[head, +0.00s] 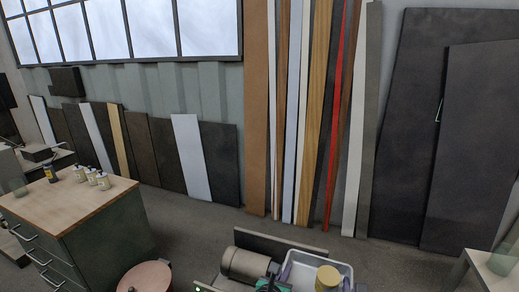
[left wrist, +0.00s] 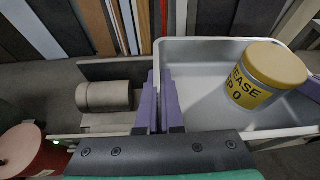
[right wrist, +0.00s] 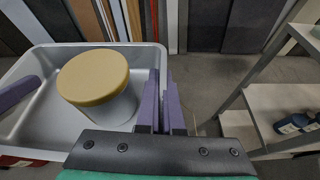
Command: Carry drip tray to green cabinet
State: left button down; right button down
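The drip tray (head: 343,268) is a pale grey, shallow rectangular pan at the bottom of the head view. A grease tin (head: 327,277) with a yellow lid stands in it. My left gripper (left wrist: 161,90) is closed on the tray's left wall, one purple finger on each side. My right gripper (right wrist: 160,95) is closed the same way on the right wall. The tray looks about level; its underside is hidden. The green cabinet (head: 108,240), with drawers and a wooden top, stands at the left of the head view, apart from the tray.
Several small bottles (head: 92,177) stand near the cabinet top's back edge; its front part is clear. A round red-sided stool or drum (head: 146,277) stands between cabinet and tray. A grey cylindrical machine (head: 246,264) is left of the tray. A shelf unit (right wrist: 272,105) is at right.

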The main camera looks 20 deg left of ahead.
aim_at(55, 207)
jog(key=j, duration=1.25)
jog(key=i+j, duration=0.1)
jog(key=j, duration=2.4)
jog(key=i+j, duration=0.1)
jog(key=j, duration=2.4)
jog(key=u, duration=0.05)
